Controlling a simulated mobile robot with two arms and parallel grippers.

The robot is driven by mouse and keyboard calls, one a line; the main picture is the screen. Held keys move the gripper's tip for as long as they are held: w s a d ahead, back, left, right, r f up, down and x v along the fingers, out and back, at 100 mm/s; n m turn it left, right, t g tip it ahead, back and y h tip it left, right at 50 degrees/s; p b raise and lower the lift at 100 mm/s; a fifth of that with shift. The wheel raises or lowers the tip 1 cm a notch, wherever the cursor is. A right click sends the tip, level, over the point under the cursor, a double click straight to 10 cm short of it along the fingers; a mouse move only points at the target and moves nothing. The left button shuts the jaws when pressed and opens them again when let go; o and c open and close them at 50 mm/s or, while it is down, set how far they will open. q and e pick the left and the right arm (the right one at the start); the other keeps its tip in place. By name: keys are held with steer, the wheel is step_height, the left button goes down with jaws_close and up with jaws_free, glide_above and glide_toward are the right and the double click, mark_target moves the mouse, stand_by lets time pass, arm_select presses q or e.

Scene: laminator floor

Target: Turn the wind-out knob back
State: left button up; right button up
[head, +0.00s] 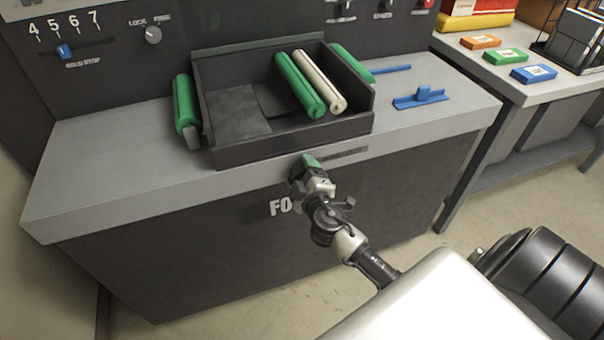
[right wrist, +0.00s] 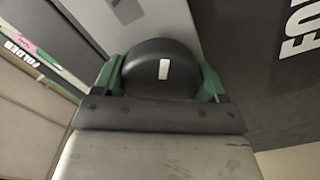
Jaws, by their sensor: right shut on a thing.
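The wind-out knob (right wrist: 143,74) is a dark round knob with a white mark (right wrist: 164,69) on its face, seen close in the right wrist view. My right gripper (right wrist: 163,82) is shut on it, with a green finger on each side. In the head view my right gripper (head: 306,168) is at the front of the machine's grey counter (head: 90,165), just above the lettering on the dark front panel (head: 375,215). In that view the knob is hidden behind the gripper. My left gripper is in neither view.
A dark tray (head: 290,143) with green and cream rollers (head: 318,82) sits on the counter above my right gripper. A side table (head: 480,65) with coloured blocks stands at the right. The floor before the panel is clear.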

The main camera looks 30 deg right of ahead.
steer(key=n, duration=0.6)
steer(key=shift+f, duration=0.15)
steer(key=n, duration=0.6)
steer(key=shift+f+p, duration=0.15)
steer(key=shift+p, duration=0.25)
steer(key=n+p, duration=0.1)
steer(key=n, duration=0.5)
steer(key=shift+d+f+p, duration=0.1)
steer(key=shift+p, duration=0.25)
steer(key=n+p, duration=0.1)
steer(key=n, duration=0.2)
steer(key=n+p, duration=0.1)
steer(key=n, duration=0.2)
steer(key=shift+s+d+f, duration=0.1)
steer(key=shift+d+f, duration=0.05)
steer(key=shift+n, duration=0.3)
steer(key=o, duration=0.9)
